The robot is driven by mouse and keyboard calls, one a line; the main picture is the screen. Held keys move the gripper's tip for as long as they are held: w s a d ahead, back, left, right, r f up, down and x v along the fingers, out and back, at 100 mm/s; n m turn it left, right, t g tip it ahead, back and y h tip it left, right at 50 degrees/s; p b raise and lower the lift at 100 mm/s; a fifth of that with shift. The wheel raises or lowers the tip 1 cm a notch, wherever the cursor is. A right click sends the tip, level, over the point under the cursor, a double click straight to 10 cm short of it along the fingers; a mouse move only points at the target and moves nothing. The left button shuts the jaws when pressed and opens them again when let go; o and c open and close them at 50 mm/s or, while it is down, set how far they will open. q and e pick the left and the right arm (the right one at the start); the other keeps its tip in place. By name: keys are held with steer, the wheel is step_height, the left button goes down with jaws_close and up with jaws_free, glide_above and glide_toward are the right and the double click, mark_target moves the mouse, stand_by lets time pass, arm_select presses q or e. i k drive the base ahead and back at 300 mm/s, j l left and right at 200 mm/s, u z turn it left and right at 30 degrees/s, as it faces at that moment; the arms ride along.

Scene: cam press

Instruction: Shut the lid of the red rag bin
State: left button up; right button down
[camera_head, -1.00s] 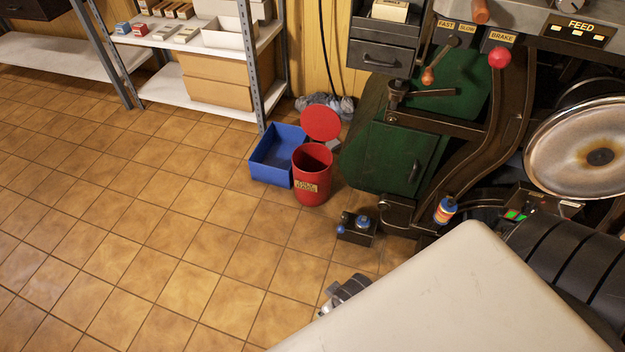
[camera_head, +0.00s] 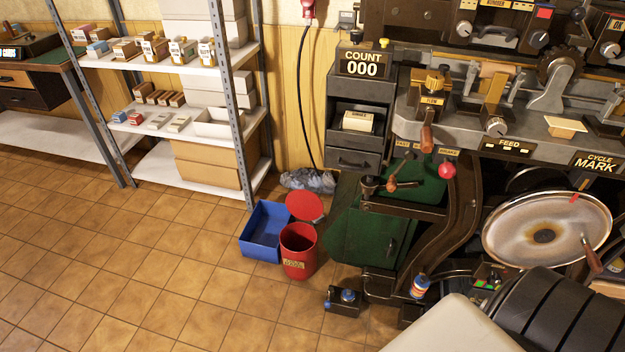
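The red rag bin (camera_head: 298,262) stands on the tiled floor, a round red can with a small yellowish label on its front. Its round red lid (camera_head: 305,206) is swung up and back behind the opening, so the bin is open and its dark inside shows. Neither of my grippers can be made out in the head view. A pale, smooth surface at the bottom right may be part of my own body.
A blue open box (camera_head: 265,228) stands left of the bin. The green machine (camera_head: 370,222) stands close on its right. A metal shelf unit (camera_head: 200,190) is behind left. A crumpled grey bundle (camera_head: 308,181) lies behind. Floor (camera_head: 190,285) in front and left is clear.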

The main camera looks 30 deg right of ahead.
mark_target(303, 204)
steer(key=i+z, duration=0.15)
steer(key=z, duration=0.25)
steer(key=i+z, duration=0.15)
steer(key=z, duration=0.25)
steer(key=i+j+z, duration=0.1)
steer(key=z, duration=0.25)
